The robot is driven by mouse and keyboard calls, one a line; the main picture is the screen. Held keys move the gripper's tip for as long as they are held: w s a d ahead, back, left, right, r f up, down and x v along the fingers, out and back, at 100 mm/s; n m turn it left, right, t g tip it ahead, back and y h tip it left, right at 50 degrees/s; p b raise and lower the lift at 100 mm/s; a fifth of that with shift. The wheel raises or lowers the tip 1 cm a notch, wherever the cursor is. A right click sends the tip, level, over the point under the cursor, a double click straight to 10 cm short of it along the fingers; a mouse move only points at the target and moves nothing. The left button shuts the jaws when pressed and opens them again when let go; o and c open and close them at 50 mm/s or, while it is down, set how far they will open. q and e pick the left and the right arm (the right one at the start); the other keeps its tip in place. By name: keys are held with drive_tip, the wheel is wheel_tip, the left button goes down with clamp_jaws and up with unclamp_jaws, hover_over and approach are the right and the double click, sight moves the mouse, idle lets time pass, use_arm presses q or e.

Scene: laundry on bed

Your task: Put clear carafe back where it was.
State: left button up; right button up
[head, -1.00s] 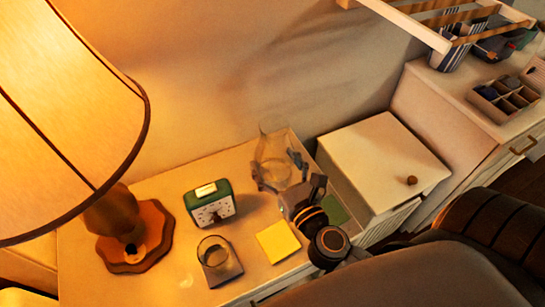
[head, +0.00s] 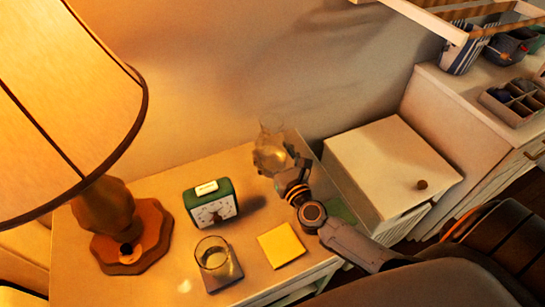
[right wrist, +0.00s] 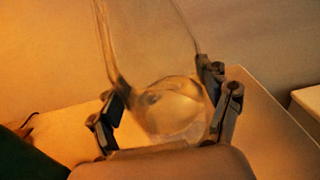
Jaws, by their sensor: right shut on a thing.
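The clear carafe (head: 268,150) is upright at the back right of the bedside table (head: 160,178), near the wall. My right gripper (head: 274,166) is shut on its lower body. In the right wrist view the carafe (right wrist: 158,75) stands between the two fingers (right wrist: 163,112), one on each side of its rounded base. I cannot tell whether its bottom touches the table top. My left gripper is not in view.
A green clock (head: 211,203), a glass (head: 213,256) on a dark coaster and a yellow note pad (head: 281,245) stand left of my right arm. A lamp (head: 125,240) is at the left. A white cabinet (head: 385,165) stands right of the table.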

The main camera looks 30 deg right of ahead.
drive_tip(key=shift+f, duration=0.2)
drive_tip(key=shift+f, duration=0.1)
drive_tip(key=o, duration=1.4)
drive_tip(key=shift+f, duration=0.2)
drive_tip(key=o, duration=0.4)
drive_tip(key=shift+r, duration=0.15)
